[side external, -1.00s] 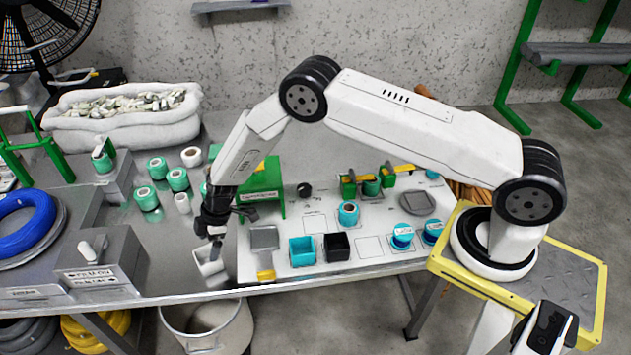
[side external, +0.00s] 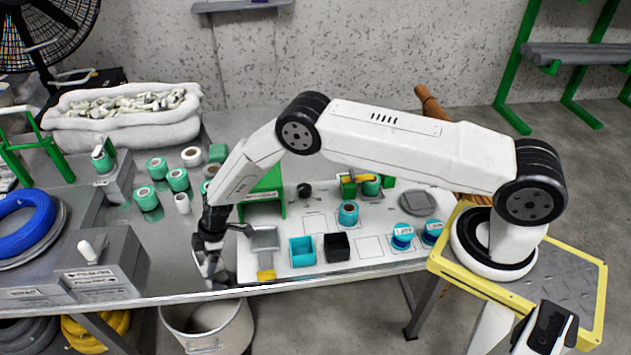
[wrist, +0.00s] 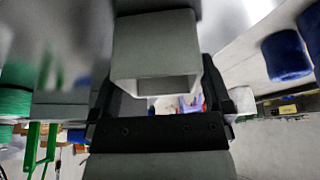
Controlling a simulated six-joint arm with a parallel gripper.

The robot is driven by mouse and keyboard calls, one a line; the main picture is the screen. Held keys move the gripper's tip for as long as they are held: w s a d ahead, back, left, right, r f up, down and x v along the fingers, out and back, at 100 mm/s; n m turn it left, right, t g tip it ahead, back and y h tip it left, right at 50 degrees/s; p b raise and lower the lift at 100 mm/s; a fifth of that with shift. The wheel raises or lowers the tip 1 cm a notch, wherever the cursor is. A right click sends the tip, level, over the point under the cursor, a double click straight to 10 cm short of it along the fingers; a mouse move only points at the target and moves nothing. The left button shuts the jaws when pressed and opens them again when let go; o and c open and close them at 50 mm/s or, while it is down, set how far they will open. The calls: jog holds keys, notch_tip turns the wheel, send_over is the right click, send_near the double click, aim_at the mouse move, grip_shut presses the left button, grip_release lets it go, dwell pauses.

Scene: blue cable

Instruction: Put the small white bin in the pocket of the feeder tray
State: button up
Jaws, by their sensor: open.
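The small white bin (wrist: 155,62) fills the upper middle of the wrist view, with its opening facing the camera and downward. It lies between the two fingers of my open gripper (wrist: 158,100). In the side external view my gripper (side external: 212,277) is low at the table's front edge, left of the feeder tray. There the white bin (side external: 201,259) shows only in part, mostly hidden by the fingers. The white feeder tray (side external: 385,229) lies on the table. It has an empty square outlined pocket (side external: 369,247) right of a black bin (side external: 337,247).
A teal bin (side external: 302,250) sits left of the black one. A grey square holder (side external: 264,238) and a green stand (side external: 268,185) are close to my gripper's right. Green spools (side external: 178,180) stand behind it. A white bucket (side external: 205,325) is below the edge.

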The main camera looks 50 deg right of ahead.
jog(key=shift+a+f, duration=0.25)
jog(key=shift+f, duration=0.25)
jog(key=c, duration=1.1)
jog(key=shift+w+r, duration=0.1)
jog(key=shift+r, duration=1.6)
jog(key=shift+s+d+r, duration=0.7)
jog(key=shift+s+r, duration=0.9)
jog(key=shift+s, duration=0.65)
jog(key=shift+s+d+r, duration=0.65)
jog(key=shift+s+r, duration=0.95)
jog(key=shift+s, duration=0.65)
jog(key=shift+s+d+r, duration=0.7)
jog(key=shift+s+r, duration=0.9)
jog(key=shift+s, duration=0.65)
